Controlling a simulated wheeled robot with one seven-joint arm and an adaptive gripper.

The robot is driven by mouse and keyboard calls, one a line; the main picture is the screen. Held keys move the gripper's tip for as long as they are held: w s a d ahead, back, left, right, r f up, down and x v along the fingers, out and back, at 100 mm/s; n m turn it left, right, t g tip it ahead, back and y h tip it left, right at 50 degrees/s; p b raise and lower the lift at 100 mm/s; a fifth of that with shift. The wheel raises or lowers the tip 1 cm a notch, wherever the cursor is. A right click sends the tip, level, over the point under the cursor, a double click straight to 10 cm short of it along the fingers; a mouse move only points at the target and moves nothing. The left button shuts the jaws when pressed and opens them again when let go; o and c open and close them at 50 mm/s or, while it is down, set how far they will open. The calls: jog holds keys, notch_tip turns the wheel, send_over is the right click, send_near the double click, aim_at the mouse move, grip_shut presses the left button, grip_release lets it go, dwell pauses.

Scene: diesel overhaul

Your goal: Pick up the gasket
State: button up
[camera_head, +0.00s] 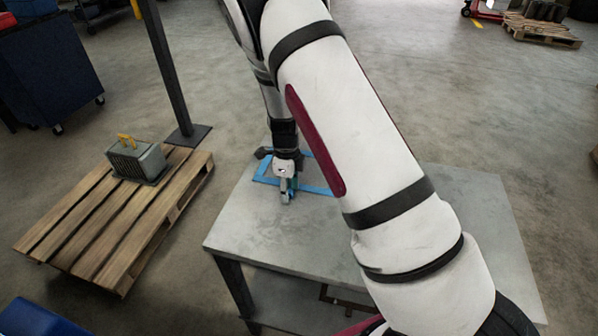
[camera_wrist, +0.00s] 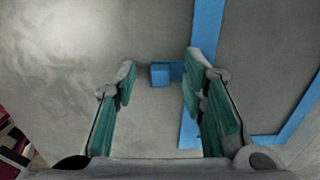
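The gasket, a flat blue frame (camera_head: 318,190), lies on the grey table under my arm, which hides part of it. In the wrist view, one strip of the gasket (camera_wrist: 208,28) runs down behind my right finger, and another runs diagonally at the right. A short blue block (camera_wrist: 160,75) juts left from the first strip and shows between my fingertips. My gripper (camera_wrist: 158,82) is open, with its teal-padded fingers apart on either side of the block; contact cannot be told. In the head view my gripper (camera_head: 287,190) points down close over the table.
A wooden pallet (camera_head: 90,218) with a grey metal part (camera_head: 136,162) stands on the floor to the left, near a dark post (camera_head: 168,70). A blue cabinet (camera_head: 50,68) stands at the far left.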

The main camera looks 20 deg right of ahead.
grip_shut()
